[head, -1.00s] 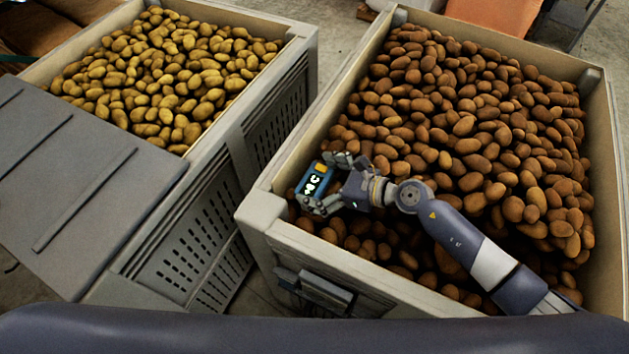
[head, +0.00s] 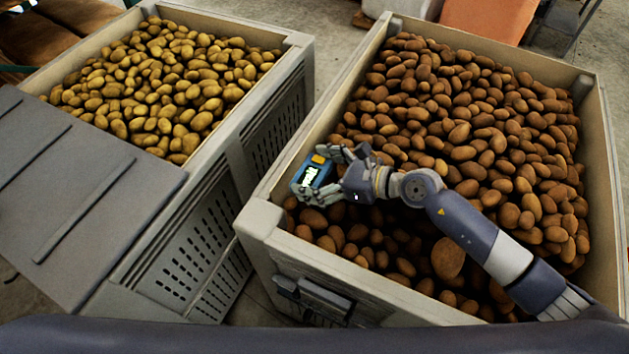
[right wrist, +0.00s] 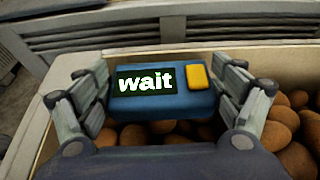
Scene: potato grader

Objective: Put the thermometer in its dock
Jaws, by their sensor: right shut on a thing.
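The thermometer (head: 313,174) is a blue box with a yellow button and a dark display. In the right wrist view the thermometer (right wrist: 163,92) reads "wait". My right gripper (head: 322,175) is shut on it, with fingers on both short sides. It holds the thermometer over the near left corner of the right crate, above the brown potatoes. A dark holder (head: 314,297), possibly the dock, is fixed to the outside of that crate's near wall, below the gripper in the picture. It looks empty. My left gripper is not in view.
The right crate (head: 379,287) is full of brown potatoes (head: 470,130); its pale rim runs close to the gripper. A left crate (head: 215,167) holds yellowish potatoes (head: 165,85), with a grey ribbed panel (head: 75,190) before it. A narrow floor gap separates the crates.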

